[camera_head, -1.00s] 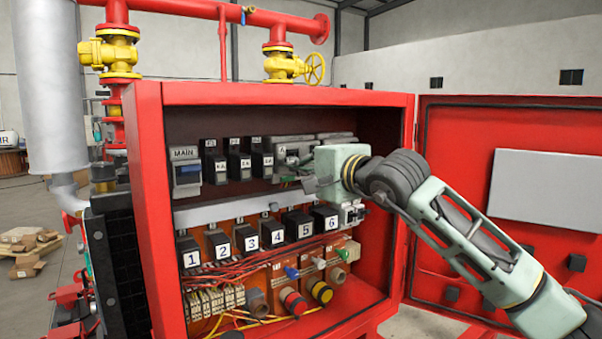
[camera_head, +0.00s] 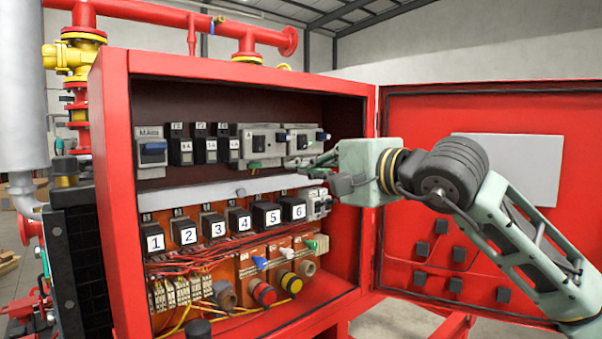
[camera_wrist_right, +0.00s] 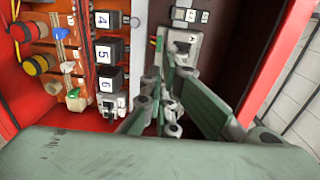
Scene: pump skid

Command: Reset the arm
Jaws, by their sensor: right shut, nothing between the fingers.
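My right arm (camera_head: 455,180) comes in from the right in the head view. Its gripper (camera_head: 325,175) is shut and empty, with its fingers pointing left into the open red cabinet, in front of the upper row's right end. In the right wrist view the gripper (camera_wrist_right: 170,95) reaches toward the cabinet's inside, near a grey module (camera_wrist_right: 183,45) marked A. My left gripper is not in view.
The red cabinet (camera_head: 108,190) holds a MAIN switch (camera_head: 152,150), numbered black relays (camera_head: 228,222), red and yellow buttons (camera_head: 264,294) and wiring. Its open door (camera_head: 520,115) stands to the right, behind my arm. Pipes with yellow valves (camera_head: 75,55) rise behind.

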